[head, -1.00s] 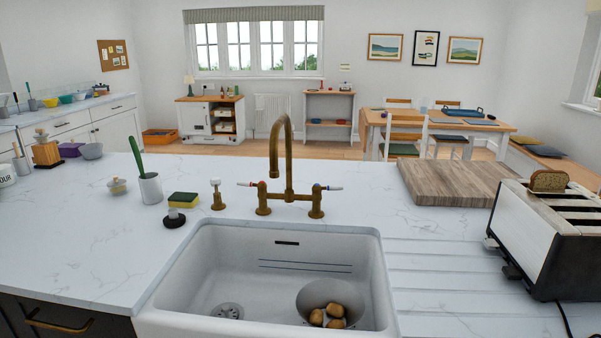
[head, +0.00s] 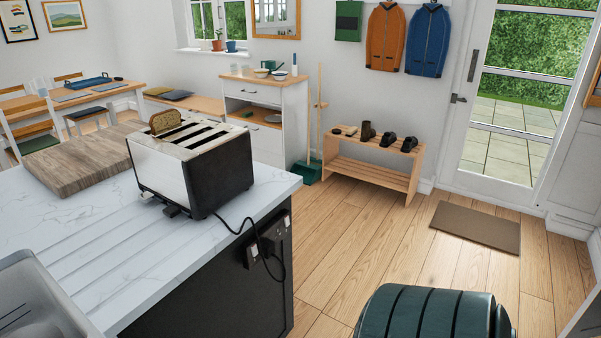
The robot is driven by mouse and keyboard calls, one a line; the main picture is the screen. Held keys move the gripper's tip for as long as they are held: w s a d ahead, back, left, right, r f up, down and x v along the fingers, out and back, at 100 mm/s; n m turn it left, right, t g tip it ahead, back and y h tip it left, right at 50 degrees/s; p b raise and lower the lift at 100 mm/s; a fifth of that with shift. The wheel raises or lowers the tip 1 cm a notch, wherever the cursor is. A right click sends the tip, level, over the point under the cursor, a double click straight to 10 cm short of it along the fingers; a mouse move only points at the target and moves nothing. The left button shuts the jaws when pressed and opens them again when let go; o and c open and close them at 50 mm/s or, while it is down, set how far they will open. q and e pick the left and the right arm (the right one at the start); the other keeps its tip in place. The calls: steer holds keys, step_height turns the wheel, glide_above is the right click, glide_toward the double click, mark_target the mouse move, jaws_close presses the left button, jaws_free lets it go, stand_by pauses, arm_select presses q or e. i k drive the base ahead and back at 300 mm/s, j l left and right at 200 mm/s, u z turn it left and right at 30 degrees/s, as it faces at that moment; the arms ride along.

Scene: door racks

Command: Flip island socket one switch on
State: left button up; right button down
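The island socket (head: 252,256) is a dark plate on the dark end panel of the island, below the worktop at its right end. A black plug (head: 274,231) sits at the socket, and the toaster's black cord hangs down to it. The switches are too small to tell which is on or off. Neither of my grippers is in view.
The toaster (head: 190,160), with a slice of bread, stands on the worktop (head: 110,245) above the socket. A dark green ribbed object (head: 435,312) stands at the bottom right. The wooden floor (head: 360,245) between island and shoe bench (head: 375,165) is clear.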

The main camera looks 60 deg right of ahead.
mark_target(254, 248)
steer(key=z, duration=1.65)
